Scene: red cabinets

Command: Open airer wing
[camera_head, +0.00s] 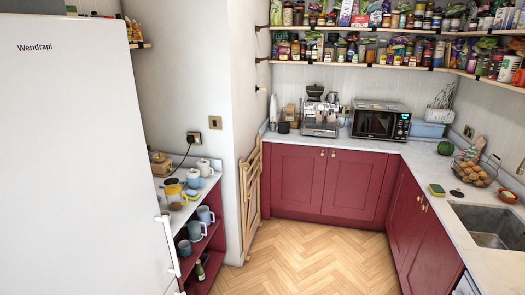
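A folded wooden airer (250,198) stands upright against the side of the white wall, left of the middle of the head view. Its slats are seen nearly edge-on, so I cannot tell its wings apart. It looks flat against the wall, with its foot on the floor by the corner. Neither of my grippers is in view.
Wood floor (310,262) is clear before the airer. A white fridge (75,160) fills the left, beside a red shelf unit with mugs (205,214). Red cabinets (322,182) run along the back and right, under a counter with a microwave (379,121) and a sink (487,226).

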